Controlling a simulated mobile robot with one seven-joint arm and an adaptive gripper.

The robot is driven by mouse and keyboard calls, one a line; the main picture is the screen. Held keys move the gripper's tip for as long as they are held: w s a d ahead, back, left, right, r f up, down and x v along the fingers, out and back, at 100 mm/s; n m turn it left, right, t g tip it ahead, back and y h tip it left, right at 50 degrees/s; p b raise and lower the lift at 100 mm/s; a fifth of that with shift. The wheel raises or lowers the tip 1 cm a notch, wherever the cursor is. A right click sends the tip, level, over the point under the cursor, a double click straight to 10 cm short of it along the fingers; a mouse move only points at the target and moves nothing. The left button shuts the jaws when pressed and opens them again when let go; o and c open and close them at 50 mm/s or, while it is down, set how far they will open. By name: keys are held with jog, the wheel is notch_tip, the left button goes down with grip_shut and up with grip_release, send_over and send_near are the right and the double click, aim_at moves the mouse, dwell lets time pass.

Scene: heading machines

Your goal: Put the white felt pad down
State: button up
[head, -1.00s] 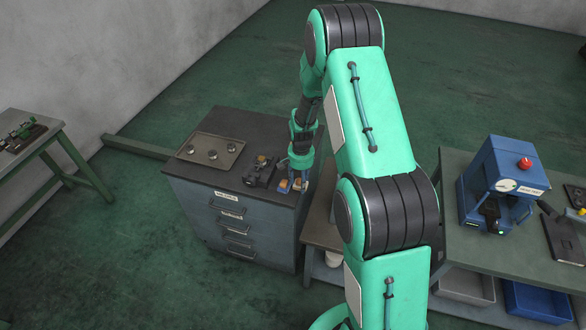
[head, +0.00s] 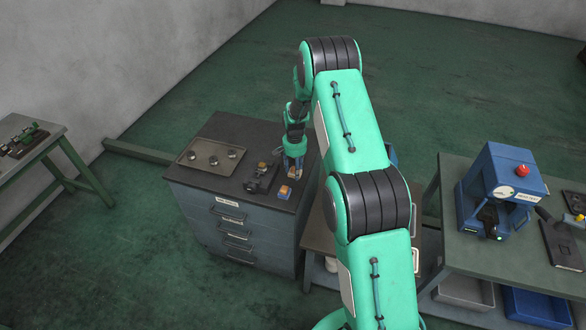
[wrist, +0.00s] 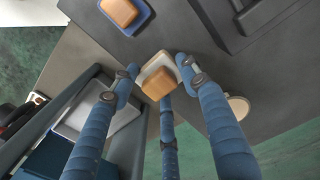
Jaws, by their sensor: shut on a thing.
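The white felt pad (wrist: 152,68) is between my gripper's fingers in the wrist view, with a tan block (wrist: 158,86) on it. My gripper (wrist: 159,78) is shut on the pad. In the head view my gripper (head: 294,168) is at the right side of the dark cabinet top (head: 238,130); whether the pad touches the top I cannot tell. A second tan-orange block on a blue pad (wrist: 138,22) lies apart from it, and this blue pad shows in the head view (head: 284,197) in front of my gripper.
A small dark fixture (head: 259,182) stands left of my gripper. A tray (head: 188,162) with several round pieces lies farther left. A blue machine (head: 490,180) stands on the bench to the right. The back of the cabinet top looks clear.

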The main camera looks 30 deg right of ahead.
aim_at(293, 168)
jog(key=shift+w+d+f, duration=0.1)
jog(key=shift+w+d, duration=0.1)
jog(key=shift+w, duration=0.5)
jog(key=shift+w+d, duration=0.2)
jog(key=shift+w, duration=0.5)
jog(key=shift+w+d+f, duration=0.1)
jog(key=shift+w+d, duration=0.1)
jog(key=shift+w, duration=0.5)
jog(key=shift+p, duration=0.3)
jog(key=shift+f+p, duration=0.45)
jog(key=shift+f, duration=1.3)
jog(key=shift+f, duration=0.15)
jog(key=o, duration=1)
jog(key=shift+r, duration=0.2)
notch_tip(293, 168, up, 12)
jog(key=b, duration=0.2)
